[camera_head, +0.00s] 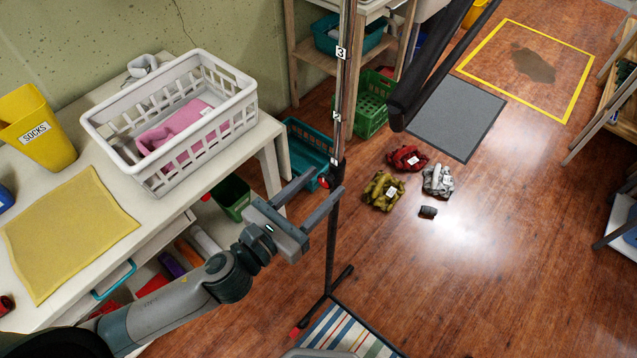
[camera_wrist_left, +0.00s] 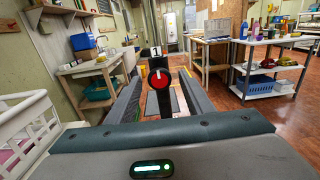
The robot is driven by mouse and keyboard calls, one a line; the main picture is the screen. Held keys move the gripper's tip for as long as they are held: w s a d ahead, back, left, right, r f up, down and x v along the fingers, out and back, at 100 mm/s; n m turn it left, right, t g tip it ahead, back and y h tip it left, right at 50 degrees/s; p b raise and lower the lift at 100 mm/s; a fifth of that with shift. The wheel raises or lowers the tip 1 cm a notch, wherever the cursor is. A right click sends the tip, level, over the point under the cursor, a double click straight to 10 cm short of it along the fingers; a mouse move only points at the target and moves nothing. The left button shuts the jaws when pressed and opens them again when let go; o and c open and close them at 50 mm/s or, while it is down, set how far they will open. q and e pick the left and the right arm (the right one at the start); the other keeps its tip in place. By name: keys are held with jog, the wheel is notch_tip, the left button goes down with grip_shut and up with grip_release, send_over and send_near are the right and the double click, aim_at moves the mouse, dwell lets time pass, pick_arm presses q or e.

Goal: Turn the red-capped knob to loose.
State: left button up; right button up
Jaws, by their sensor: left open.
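The red-capped knob (camera_head: 323,183) sits on the side of an upright dark pole (camera_head: 331,235). In the left wrist view the knob (camera_wrist_left: 160,79) shows a round red face with a pale mark and a dark rim, below a tag with a 1. My left gripper (camera_head: 326,181) is open, its two fingers reaching toward the pole. The knob lies in line with the gap between the fingertips (camera_wrist_left: 160,76); I cannot tell whether they touch it. My right gripper is not in view.
A white basket (camera_head: 225,128) with pink cloth stands on the table (camera_head: 110,262) at left. A teal crate (camera_head: 305,150) and a green crate (camera_head: 372,105) stand behind the pole. Bundled cloths (camera_head: 384,190) lie on the floor at right. A striped mat (camera_head: 345,330) lies by the pole's foot.

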pick_arm(q)
jog(key=c, duration=1)
jog(key=shift+c, duration=0.2)
